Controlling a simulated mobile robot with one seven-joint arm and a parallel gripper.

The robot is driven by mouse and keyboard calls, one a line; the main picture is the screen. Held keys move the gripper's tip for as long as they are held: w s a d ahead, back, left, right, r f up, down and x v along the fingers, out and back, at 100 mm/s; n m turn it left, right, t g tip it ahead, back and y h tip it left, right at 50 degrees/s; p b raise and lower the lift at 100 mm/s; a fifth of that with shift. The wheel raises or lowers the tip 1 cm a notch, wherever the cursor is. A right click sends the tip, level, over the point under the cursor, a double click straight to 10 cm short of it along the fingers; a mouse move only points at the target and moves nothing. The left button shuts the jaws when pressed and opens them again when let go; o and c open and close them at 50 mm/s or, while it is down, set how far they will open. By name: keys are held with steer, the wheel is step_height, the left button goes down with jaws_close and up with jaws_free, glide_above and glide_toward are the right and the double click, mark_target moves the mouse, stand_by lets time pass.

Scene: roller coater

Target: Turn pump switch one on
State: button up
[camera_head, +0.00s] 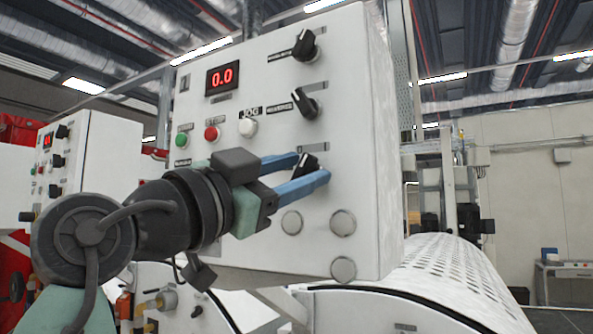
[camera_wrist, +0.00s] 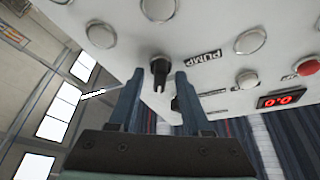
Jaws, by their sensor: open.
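A black rotary switch (camera_head: 306,162) sits low on the right side of a white control panel (camera_head: 350,110). In the wrist view this switch (camera_wrist: 160,72) has the label "PUMP" beside it; I read no number there. My gripper (camera_head: 312,169) is open, with blue fingers, in front of the panel. In the wrist view my gripper's fingertips (camera_wrist: 160,76) lie one on each side of the switch knob, with visible gaps. The fingers partly cover the knob in the head view.
Two more black switches, upper (camera_head: 306,45) and middle (camera_head: 306,103), sit above. Green (camera_head: 181,140), red (camera_head: 211,133) and white (camera_head: 248,127) buttons lie left, under a red display (camera_head: 222,78) reading 0.0. Round metal caps (camera_head: 343,222) lie below. Another panel (camera_head: 95,150) stands left.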

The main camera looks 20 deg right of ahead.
steer(key=shift+a, duration=0.1)
steer(key=shift+s+a+f+b, duration=0.15)
steer(key=shift+a+f+b, duration=0.1)
steer(key=shift+b, duration=0.05)
steer(key=b+v, duration=0.4)
steer(key=v, duration=0.8)
steer(key=shift+r, duration=0.1)
steer(key=w+a+f+n+t+y, duration=0.1)
steer(key=w+f+n+t+y, duration=0.3)
steer(key=f+n+t+y, duration=0.45)
steer(key=s+a+n+t+y, duration=0.4)
steer(key=s+n+t+y, duration=0.5)
steer(key=s+n+y, duration=0.2)
steer(key=shift+s+a+r, duration=0.2)
steer(key=shift+a+r, duration=0.05)
steer(key=shift+r, duration=0.1)
